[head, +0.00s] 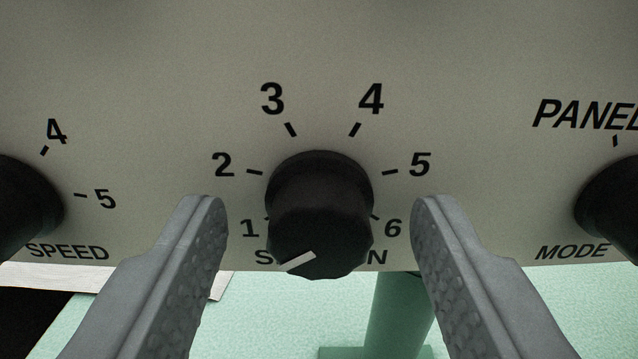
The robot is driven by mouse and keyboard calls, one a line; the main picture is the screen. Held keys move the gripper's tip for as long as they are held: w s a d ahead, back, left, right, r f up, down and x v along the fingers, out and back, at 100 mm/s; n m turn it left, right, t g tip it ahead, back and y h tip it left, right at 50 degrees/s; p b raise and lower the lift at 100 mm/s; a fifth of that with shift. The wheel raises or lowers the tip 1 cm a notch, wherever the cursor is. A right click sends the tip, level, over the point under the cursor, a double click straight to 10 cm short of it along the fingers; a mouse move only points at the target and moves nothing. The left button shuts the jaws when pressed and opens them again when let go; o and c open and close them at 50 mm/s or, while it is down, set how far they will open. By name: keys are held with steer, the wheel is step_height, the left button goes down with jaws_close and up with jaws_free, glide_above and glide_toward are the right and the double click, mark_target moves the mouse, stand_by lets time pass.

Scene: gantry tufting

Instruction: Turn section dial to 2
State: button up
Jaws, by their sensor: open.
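The section dial (320,215) is a black ribbed knob on the pale panel, with numbers 1 to 6 around it. Its white pointer mark (298,262) sits at the lower left of the knob, on the side of the 1 and well below the 2 (222,164). The knob hides the middle letters of its label. My gripper (319,206) is open, with one grey finger on each side of the dial. Gaps show between both fingers and the knob, and nothing is held.
The speed dial (22,208) is cut off at the left edge and the mode dial (612,208) at the right edge. The panel (470,60) is flat and clear above the dials. A green post (398,310) and green surface show below it.

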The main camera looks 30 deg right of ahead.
steer(key=shift+w+d, duration=0.15)
steer(key=c, duration=1)
steer(key=shift+o, duration=0.2)
steer(key=m, duration=0.4)
steer(key=shift+m, duration=2.9)
